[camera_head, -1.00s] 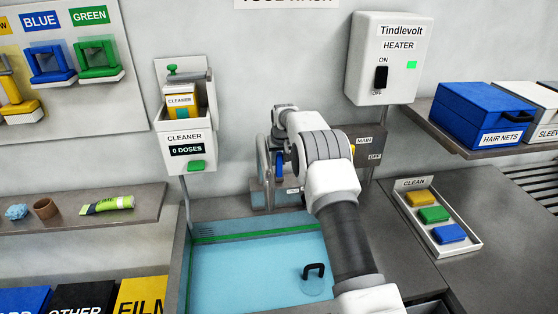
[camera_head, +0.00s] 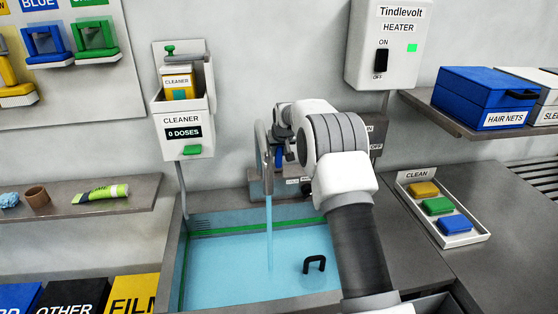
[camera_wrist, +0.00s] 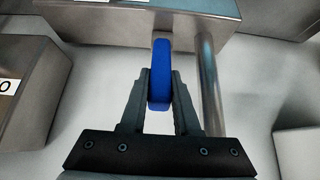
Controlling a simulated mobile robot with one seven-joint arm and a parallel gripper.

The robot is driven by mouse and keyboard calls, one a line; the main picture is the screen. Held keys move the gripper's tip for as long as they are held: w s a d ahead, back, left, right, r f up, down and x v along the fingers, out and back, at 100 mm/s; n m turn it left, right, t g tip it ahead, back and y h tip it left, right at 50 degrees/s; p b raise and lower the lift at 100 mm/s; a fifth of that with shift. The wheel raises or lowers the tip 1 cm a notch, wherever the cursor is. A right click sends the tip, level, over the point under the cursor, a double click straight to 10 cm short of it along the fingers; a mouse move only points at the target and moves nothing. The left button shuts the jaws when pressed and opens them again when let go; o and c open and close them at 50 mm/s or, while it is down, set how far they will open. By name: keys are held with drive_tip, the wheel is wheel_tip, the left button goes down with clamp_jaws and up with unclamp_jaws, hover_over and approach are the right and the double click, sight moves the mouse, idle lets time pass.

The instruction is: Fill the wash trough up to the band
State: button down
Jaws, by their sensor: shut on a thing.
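The wash trough (camera_head: 174,262) is at the lower middle of the head view, with a green band (camera_head: 262,230) along its inner walls. Light blue water (camera_head: 225,275) lies in it, its surface seeming close under the band at the back. A water stream (camera_head: 269,232) falls from the curved metal spout (camera_head: 261,150) into the trough. My gripper (camera_wrist: 160,76) is shut on a blue tap lever (camera_wrist: 160,58), one finger each side. The lever also shows small in the head view (camera_head: 278,160), partly hidden by my wrist. A black plug handle (camera_head: 314,264) sticks up in the trough.
A cleaner dispenser (camera_head: 184,118) reading 0 DOSES hangs left of the spout. The heater box (camera_head: 388,45) is at upper right. A MAIN box is partly behind my arm. A clean tray (camera_head: 440,207) with coloured blocks sits on the right counter.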

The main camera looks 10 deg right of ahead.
drive_tip(key=shift+s+b, duration=0.15)
drive_tip(key=shift+b, duration=0.15)
drive_tip(key=c, duration=0.6)
unclamp_jaws()
drive_tip(key=shift+c, duration=0.2)
drive_tip(key=b+v, duration=0.1)
drive_tip(key=v, duration=1.6)
drive_tip(key=shift+s+b, duration=0.3)
drive_tip(key=shift+b, duration=0.1)
